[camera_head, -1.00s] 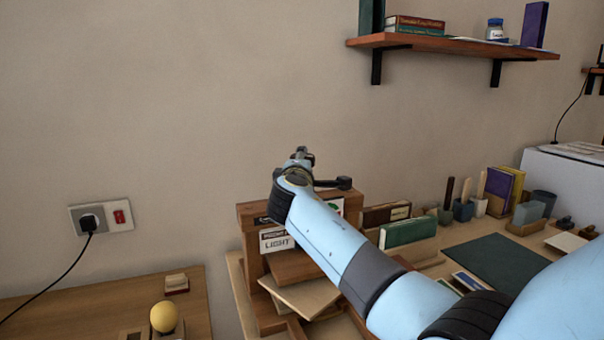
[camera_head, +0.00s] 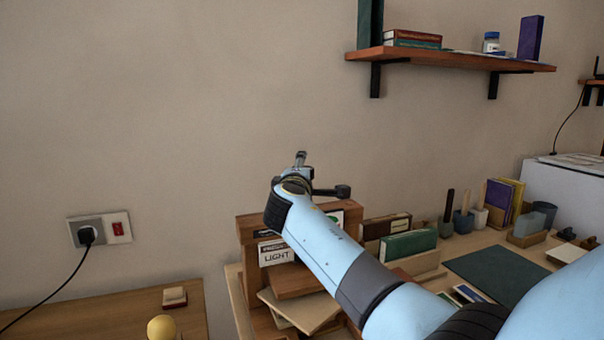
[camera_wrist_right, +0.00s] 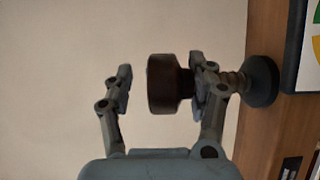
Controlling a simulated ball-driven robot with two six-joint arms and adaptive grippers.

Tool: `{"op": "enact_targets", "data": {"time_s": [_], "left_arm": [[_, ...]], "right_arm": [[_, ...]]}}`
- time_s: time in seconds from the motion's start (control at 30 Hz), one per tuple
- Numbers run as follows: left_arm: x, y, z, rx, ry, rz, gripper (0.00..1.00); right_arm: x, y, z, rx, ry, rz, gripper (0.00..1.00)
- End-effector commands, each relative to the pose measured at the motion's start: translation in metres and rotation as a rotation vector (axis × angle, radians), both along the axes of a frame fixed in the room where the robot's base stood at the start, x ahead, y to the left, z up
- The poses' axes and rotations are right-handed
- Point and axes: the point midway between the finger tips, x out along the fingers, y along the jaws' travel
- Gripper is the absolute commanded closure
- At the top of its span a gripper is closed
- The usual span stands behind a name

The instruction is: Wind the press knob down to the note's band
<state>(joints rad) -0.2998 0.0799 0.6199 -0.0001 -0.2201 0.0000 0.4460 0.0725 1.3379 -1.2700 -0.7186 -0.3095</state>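The wooden press (camera_head: 246,228) stands against the wall, partly hidden by my right arm. Its white note (camera_head: 277,253) reads "LIGHT" under a partly legible line. A white plate with coloured bands (camera_wrist_right: 312,60) shows at the right edge of the right wrist view. The dark brown knob (camera_wrist_right: 164,84) sits between my right gripper's fingers (camera_wrist_right: 160,86). A clear gap separates the left finger from the knob; the other finger is close by its neck, contact unclear. The gripper is open, and it also shows above the press in the head view (camera_head: 301,160). My left gripper is not in view.
A dark lever with a round end (camera_head: 342,191) sticks out right of my right wrist. Upright books (camera_head: 409,244) stand close right of the press. A wall shelf (camera_head: 450,59) hangs above right. A low desk with a yellow ball (camera_head: 161,327) lies left.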

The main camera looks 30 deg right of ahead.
Motion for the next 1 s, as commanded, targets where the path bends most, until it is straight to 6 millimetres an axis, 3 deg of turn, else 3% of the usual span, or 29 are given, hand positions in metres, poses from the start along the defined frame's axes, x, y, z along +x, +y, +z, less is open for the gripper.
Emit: {"op": "enact_targets", "data": {"time_s": [0.23, 0.7, 1.0], "left_arm": [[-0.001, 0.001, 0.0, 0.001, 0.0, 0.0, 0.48], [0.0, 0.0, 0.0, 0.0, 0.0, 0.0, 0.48], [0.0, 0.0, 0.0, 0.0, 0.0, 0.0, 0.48]], "right_arm": [[-0.012, 0.012, 0.0, 0.001, -0.002, 0.002, 0.48], [-0.082, 0.072, -0.002, 0.002, 0.001, 0.001, 0.48], [-0.09, 0.078, -0.001, 0.0, 0.0, 0.0, 0.48]]}}
